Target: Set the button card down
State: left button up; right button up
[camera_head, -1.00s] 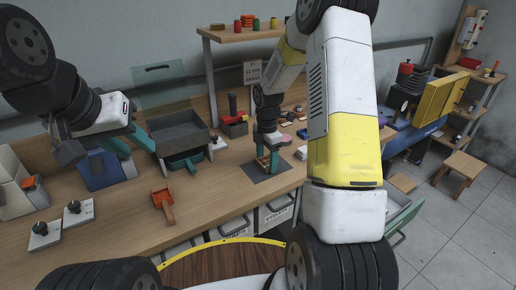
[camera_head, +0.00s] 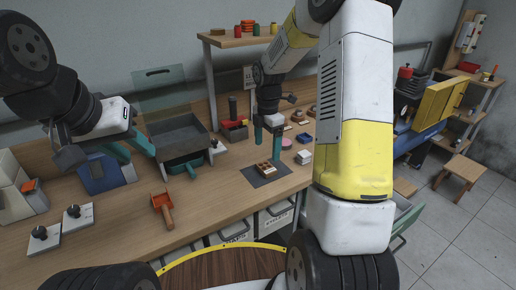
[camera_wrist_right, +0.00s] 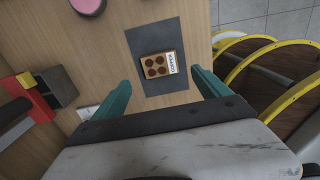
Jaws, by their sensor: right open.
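The button card (camera_head: 265,168), a small tan card with dark round buttons, lies flat on a dark grey mat (camera_head: 257,181) on the workbench. In the right wrist view, the button card (camera_wrist_right: 159,64) shows several brown buttons and a white printed label, with the mat (camera_wrist_right: 181,85) around it. My right gripper (camera_head: 267,146) is open and empty above the card, its teal fingers apart and clear of it. In the right wrist view, its fingers (camera_wrist_right: 160,82) stand on either side, nearer the camera. My left gripper (camera_head: 143,164) is open and empty at the left.
Two joystick boxes (camera_head: 75,217) stand at the front left. Bench surface before the mat is clear.

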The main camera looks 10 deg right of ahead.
jog(key=s+r+m+t, duration=0.2)
jog(key=s+r+m, duration=0.3)
jog(key=r, duration=0.7)
jog(key=s+a+r+m+t+y, duration=0.1)
jog(key=s+r+m, duration=0.3)
jog(key=s+m, duration=0.4)
jog(key=s+a+r+m+t+y, duration=0.1)
jog(key=s+a+r+m+t, duration=0.1)
jog(key=s+m, duration=0.6)
jog(key=s+r+t, duration=0.1)
jog(key=s, duration=0.2)
jog(key=shift+s+r, duration=0.3)
jog(key=shift+r, duration=0.1)
jog(key=shift+a, duration=0.1)
